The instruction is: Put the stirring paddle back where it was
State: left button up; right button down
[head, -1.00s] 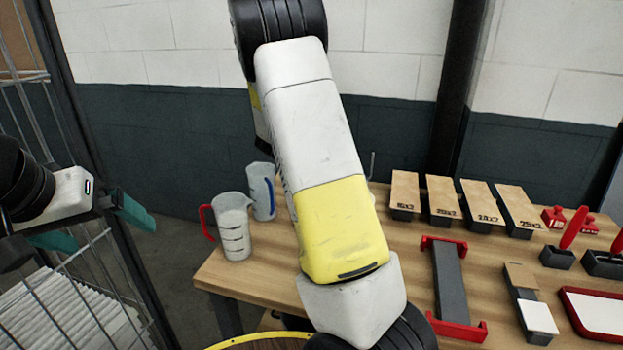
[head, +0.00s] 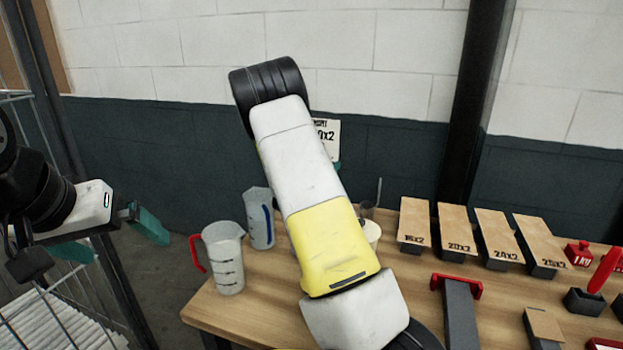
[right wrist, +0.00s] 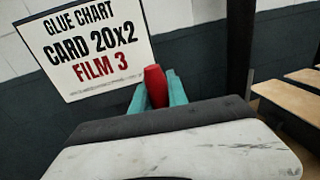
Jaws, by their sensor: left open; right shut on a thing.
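In the right wrist view my right gripper (right wrist: 158,92) has its teal fingers closed on a red rounded handle (right wrist: 156,86). I take it for the stirring paddle; the rest of it is hidden behind the gripper body. In the head view my right arm covers this gripper and what it holds. My left gripper (head: 114,237) is open and empty at the left, beside the wire rack. A small pale cup (head: 372,234) stands behind my right arm, partly hidden, with a thin upright rod beside it.
Two measuring jugs, one with a red handle (head: 229,272) and one with a blue mark (head: 257,231), stand at the table's left. Labelled wooden boards (head: 455,230) line the back. A red handle (head: 605,268) stands in a dark holder (head: 583,302). A glue chart (right wrist: 88,47) hangs on the wall.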

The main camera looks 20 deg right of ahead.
jog(key=shift+f, duration=1.8)
jog(key=c, duration=1.3)
grip_release()
